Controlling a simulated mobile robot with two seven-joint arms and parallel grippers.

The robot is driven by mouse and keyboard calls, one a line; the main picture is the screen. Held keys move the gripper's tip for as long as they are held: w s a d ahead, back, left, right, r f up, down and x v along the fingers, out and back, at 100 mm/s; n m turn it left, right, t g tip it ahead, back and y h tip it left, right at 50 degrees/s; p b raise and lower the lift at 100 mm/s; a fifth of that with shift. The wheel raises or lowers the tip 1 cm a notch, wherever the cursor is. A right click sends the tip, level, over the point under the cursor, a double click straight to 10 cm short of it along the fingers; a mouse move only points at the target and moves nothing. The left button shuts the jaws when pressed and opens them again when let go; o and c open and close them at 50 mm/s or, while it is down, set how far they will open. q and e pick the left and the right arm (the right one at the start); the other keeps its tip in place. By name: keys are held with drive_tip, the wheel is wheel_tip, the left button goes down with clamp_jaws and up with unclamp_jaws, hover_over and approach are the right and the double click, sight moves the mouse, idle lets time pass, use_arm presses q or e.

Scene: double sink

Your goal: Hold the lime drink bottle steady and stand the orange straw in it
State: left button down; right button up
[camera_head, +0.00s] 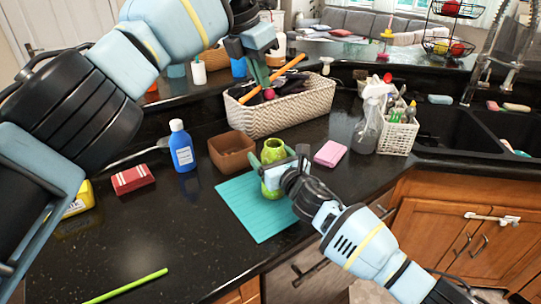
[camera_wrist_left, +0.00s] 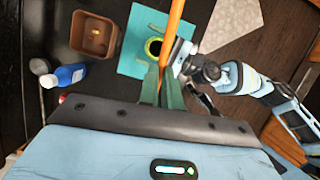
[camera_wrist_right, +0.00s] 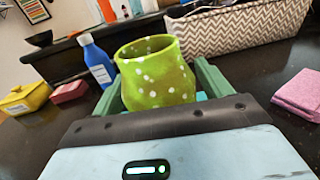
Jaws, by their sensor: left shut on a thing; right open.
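The lime drink bottle (camera_head: 272,152) stands upright on a teal mat (camera_head: 240,206), its mouth open upward. It fills the middle of the right wrist view (camera_wrist_right: 160,75). My right gripper (camera_head: 281,168) is open, with its green fingers on either side of the bottle. My left gripper (camera_head: 262,84) is shut on the orange straw (camera_head: 290,66), up above the counter and behind the bottle in the head view. The straw slants there. In the left wrist view the straw (camera_wrist_left: 174,28) runs up from between the fingers, beside the bottle's mouth (camera_wrist_left: 154,46).
A brown pot (camera_head: 231,152), a blue bottle (camera_head: 182,148) and a pink sponge (camera_head: 330,154) stand near the mat. A patterned basket (camera_head: 290,112) is behind. A green straw (camera_head: 126,286) lies front left. The front left counter is mostly clear.

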sight(248, 95)
drive_tip(key=c, duration=1.1)
use_arm(q)
wheel_tip(248, 95, down, 13)
idle(1.4)
drive_tip(key=c, duration=1.5)
unclamp_jaws()
drive_tip(key=v, duration=1.2)
